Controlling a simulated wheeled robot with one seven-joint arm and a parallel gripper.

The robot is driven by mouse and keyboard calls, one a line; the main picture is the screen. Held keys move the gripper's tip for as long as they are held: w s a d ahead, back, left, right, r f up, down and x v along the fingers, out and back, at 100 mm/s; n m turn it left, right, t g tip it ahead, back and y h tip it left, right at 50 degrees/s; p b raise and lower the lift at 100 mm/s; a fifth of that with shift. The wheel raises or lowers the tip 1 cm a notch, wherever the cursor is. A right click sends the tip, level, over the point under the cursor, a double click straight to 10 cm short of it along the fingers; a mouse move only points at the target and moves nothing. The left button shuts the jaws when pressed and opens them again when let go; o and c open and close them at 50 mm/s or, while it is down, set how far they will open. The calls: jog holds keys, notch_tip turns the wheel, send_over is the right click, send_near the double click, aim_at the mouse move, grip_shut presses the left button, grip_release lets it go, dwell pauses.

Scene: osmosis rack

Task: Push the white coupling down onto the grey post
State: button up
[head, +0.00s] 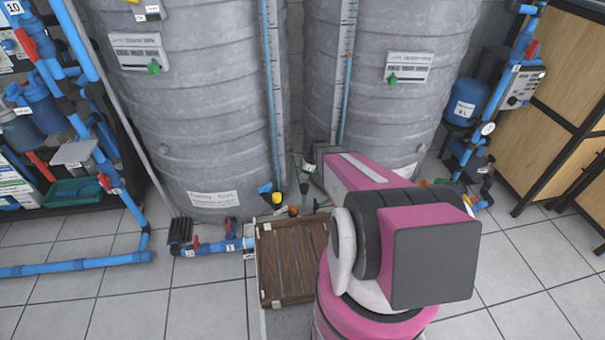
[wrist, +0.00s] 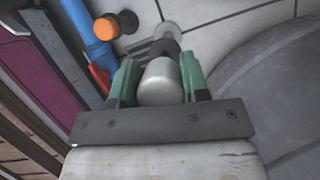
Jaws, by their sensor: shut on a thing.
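In the wrist view my gripper (wrist: 159,66) has two green fingers, closed on the sides of the white coupling (wrist: 160,84). The coupling is a smooth, rounded, off-white piece. Just beyond it is a dark grey piece (wrist: 164,46), which looks like the grey post, with a pale round part (wrist: 168,31) past it. The coupling overlaps this piece in the picture, and I cannot tell whether they touch.
A blue pipe (wrist: 88,30), a red lever (wrist: 98,77) and an orange-capped fitting (wrist: 108,27) are close left of my gripper. A wooden slatted crate (head: 268,272) stands left of my arm. Two large grey tanks (head: 200,120) (head: 410,120) stand behind. Tiled floor is clear at front right.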

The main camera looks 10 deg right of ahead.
aim_at(303, 185)
jog(key=shift+f, duration=0.1)
jog(key=shift+f, duration=2.8)
jog(key=shift+f, duration=0.4)
jog(key=o, duration=1)
jog(key=shift+r, duration=0.1)
jog(key=v, duration=1)
jog(key=shift+d+r, duration=0.2)
jog(key=shift+r, duration=0.15)
